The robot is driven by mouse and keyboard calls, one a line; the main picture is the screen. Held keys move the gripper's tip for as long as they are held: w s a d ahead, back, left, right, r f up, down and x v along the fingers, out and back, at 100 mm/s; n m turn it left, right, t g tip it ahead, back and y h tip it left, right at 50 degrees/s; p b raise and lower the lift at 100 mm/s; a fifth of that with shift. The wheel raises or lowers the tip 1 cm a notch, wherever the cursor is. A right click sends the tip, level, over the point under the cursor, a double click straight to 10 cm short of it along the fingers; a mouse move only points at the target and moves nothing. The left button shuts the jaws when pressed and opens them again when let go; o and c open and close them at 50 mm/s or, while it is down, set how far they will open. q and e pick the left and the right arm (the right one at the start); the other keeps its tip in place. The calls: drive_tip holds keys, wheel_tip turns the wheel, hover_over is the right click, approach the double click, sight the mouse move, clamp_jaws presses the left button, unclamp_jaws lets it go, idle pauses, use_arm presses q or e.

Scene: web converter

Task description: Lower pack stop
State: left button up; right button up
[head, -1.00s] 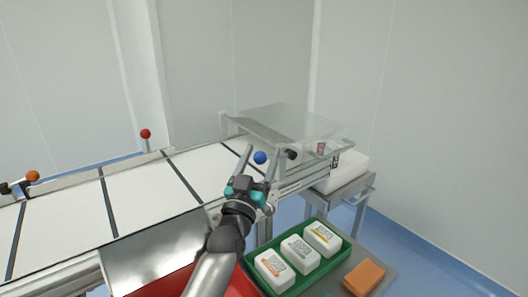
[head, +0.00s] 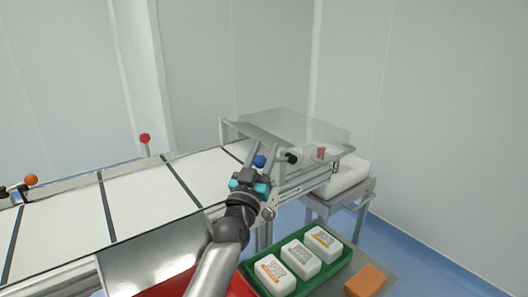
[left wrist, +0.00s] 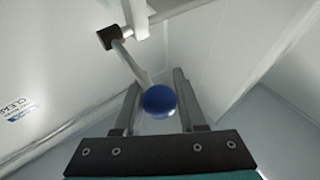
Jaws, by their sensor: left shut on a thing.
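The blue ball knob (head: 260,161) sits on a lever by the conveyor's near edge, under the clear cover. My left gripper (head: 261,151) is shut on this knob. In the left wrist view the blue knob (left wrist: 160,101) lies between the two fingers, and its pale rod (left wrist: 131,62) runs up to a black pivot (left wrist: 112,37). The pack stop itself cannot be made out for certain. My right gripper is not in view.
A clear cover (head: 300,130) stands over the conveyor's far end. Red (head: 145,138) and orange (head: 31,180) knobs stand along the belt (head: 135,204). A green tray (head: 334,264) of white packs and an orange block (head: 366,280) sit at lower right.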

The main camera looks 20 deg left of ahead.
use_arm(q)
clamp_jaws()
idle(0.9)
